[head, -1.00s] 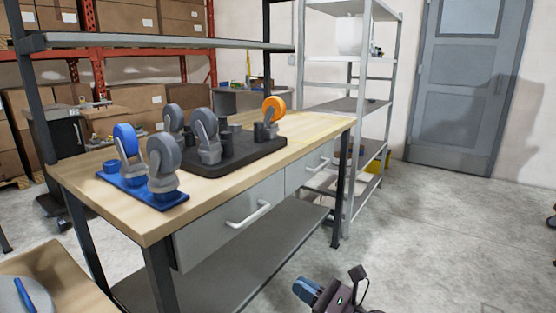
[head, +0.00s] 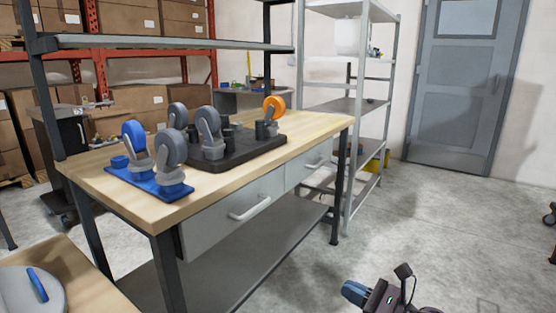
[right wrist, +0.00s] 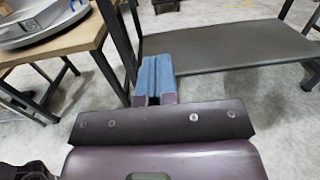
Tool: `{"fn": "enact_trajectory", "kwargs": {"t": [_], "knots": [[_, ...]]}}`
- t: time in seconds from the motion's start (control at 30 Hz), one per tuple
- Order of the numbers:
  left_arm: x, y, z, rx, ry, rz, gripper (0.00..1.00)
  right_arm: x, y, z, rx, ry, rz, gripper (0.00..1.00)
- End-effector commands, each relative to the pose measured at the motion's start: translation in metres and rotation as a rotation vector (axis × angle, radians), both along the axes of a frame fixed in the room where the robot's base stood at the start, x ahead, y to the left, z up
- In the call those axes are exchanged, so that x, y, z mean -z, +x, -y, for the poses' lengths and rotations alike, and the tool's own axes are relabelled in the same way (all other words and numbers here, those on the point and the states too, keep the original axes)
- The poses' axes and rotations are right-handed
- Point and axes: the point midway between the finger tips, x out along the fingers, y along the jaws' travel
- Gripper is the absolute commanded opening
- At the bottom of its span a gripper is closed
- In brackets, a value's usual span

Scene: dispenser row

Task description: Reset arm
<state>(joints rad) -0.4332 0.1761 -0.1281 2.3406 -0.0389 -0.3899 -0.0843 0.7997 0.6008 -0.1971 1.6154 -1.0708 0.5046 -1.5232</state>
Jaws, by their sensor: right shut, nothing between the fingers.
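My right gripper (head: 354,293) is low at the bottom of the head view, in front of the workbench and clear of it. In the right wrist view its blue fingers (right wrist: 155,80) are together with nothing between them. The lower shelf of the bench (right wrist: 220,48) lies beyond the fingers. My left gripper is not in view. On the workbench (head: 205,198), a blue tray (head: 140,180) holds a blue caster wheel (head: 135,138) and a grey one (head: 171,150). A black tray (head: 250,155) holds grey casters and an orange one (head: 275,108).
A second wooden table (head: 85,285) with a round grey object (head: 25,290) and a blue piece on it is at the lower left. A metal shelf rack (head: 355,150) stands behind the bench. The floor at right is open up to a grey door (head: 455,90).

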Motion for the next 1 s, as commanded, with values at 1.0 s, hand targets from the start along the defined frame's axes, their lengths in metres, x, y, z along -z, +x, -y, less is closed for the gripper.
{"fn": "enact_trajectory", "kwargs": {"t": [1.0], "knots": [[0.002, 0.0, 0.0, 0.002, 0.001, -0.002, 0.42, 0.125, -0.302, 0.128, 0.721, 1.491, -1.394, 0.0]]}}
